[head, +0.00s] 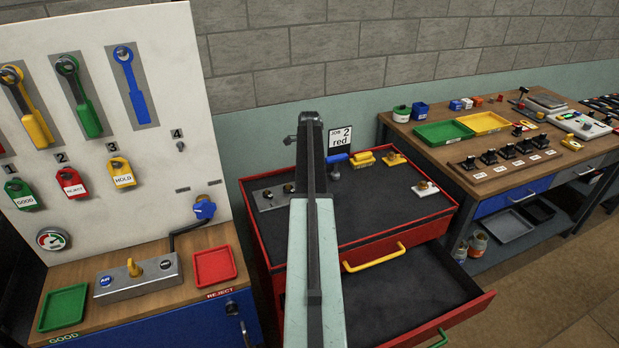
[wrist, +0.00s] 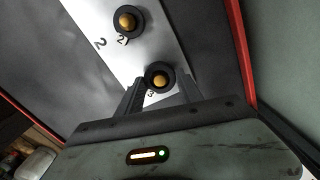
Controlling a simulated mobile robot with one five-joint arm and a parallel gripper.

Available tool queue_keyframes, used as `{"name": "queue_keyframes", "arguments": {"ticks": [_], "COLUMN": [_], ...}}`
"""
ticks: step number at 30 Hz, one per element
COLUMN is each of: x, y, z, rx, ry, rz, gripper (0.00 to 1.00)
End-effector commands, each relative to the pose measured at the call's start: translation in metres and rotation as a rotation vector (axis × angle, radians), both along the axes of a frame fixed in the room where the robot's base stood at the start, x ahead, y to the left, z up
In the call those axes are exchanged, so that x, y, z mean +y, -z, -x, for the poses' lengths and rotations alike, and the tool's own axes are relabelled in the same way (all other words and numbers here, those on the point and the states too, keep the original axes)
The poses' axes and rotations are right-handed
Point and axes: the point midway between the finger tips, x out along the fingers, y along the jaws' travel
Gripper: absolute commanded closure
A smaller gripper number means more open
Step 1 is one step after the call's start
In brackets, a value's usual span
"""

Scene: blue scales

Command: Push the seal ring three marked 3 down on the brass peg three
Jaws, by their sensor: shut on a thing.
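In the wrist view a black seal ring three (wrist: 151,71) sits around the brass peg three (wrist: 160,80), whose brass top shows in the ring's middle. A small tag, apparently marked 3, shows at its lower left edge, partly hidden. My gripper (wrist: 161,88) is shut on this ring, one dark finger on each side. I cannot tell how far down the peg the ring sits. A second black ring (wrist: 116,28) marked 2 is around another brass peg (wrist: 127,20). In the head view my arm hides the gripper and peg three.
The pegs stand on a light metal plate (wrist: 90,10), which also shows in the head view (head: 268,199) on the red cabinet's dark top (head: 385,215). A red rim (wrist: 240,50) runs along the right. An open drawer (head: 420,290) juts out below the top.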

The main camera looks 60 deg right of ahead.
Motion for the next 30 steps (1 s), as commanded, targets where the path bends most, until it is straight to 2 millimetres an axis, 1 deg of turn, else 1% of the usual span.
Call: {"name": "queue_keyframes", "arguments": {"ticks": [20, 24, 25, 26, 27, 28, 30], "x": [0.000, 0.000, 0.000, 0.000, 0.000, 0.000, 0.000], "y": [0.013, 0.012, 0.012, 0.012, 0.012, 0.012, 0.012], "z": [0.000, 0.000, 0.000, 0.000, 0.000, 0.000, 0.000], "rx": [0.000, 0.000, 0.000, 0.000, 0.000, 0.000, 0.000], "ry": [0.000, 0.000, 0.000, 0.000, 0.000, 0.000, 0.000], "rz": [0.000, 0.000, 0.000, 0.000, 0.000, 0.000, 0.000], "gripper": [0.95, 0.95, 0.54, 0.46, 0.35, 0.32, 0.32]}}
